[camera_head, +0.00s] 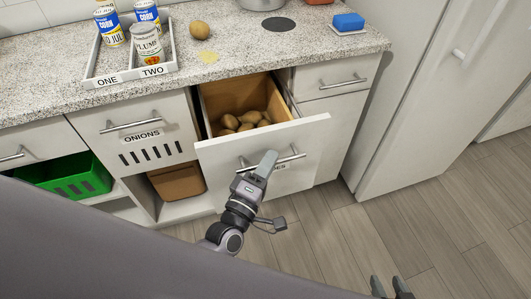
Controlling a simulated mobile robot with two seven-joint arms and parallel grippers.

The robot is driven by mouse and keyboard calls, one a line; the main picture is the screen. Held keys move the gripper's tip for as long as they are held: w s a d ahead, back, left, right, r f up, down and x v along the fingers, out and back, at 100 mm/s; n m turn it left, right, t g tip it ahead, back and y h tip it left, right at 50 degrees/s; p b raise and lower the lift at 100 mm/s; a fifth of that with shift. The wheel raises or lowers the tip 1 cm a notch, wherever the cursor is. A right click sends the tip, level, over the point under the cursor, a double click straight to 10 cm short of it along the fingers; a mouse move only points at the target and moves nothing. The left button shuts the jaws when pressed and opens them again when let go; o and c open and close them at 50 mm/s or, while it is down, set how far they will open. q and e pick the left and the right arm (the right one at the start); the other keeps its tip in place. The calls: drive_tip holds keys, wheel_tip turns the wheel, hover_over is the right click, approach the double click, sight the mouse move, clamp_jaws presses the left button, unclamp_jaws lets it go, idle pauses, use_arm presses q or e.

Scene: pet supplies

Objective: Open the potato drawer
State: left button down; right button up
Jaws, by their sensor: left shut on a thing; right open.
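The potato drawer (262,144) is pulled out, with its white front standing clear of the cabinet. Several brown potatoes (246,121) lie inside its wooden box. My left gripper (264,167) is at the drawer's metal handle (288,158) and is shut on it. The gripper covers part of the handle and of the label below, of which only the end of the word shows. My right gripper (391,288) is at the bottom right edge, open and empty, over the floor and away from the drawer.
On the counter are a divided tray (128,77) with cans, a single potato (200,29) and a blue sponge (348,21). Floor at right is clear.

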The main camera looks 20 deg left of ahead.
use_arm(q)
drive_tip(key=shift+s, duration=0.1)
drive_tip(key=c, duration=1.2)
unclamp_jaws()
drive_tip(key=v, duration=0.7)
drive_tip(key=shift+b, duration=0.3)
drive_tip(key=shift+s, duration=0.1)
drive_tip(key=s+a+f+m+g+y+p, duration=0.1)
drive_tip(key=s+a+f+m+g, duration=0.6)
drive_tip(key=m, duration=0.9)
drive_tip(key=s+g+p, duration=0.1)
drive_tip(key=s, duration=0.1)
drive_tip(key=shift+s+a+f+g+y+p, duration=0.2)
drive_tip(key=shift+s+f+g+y+p, duration=0.05)
drive_tip(key=shift+f+g+y+p, duration=0.15)
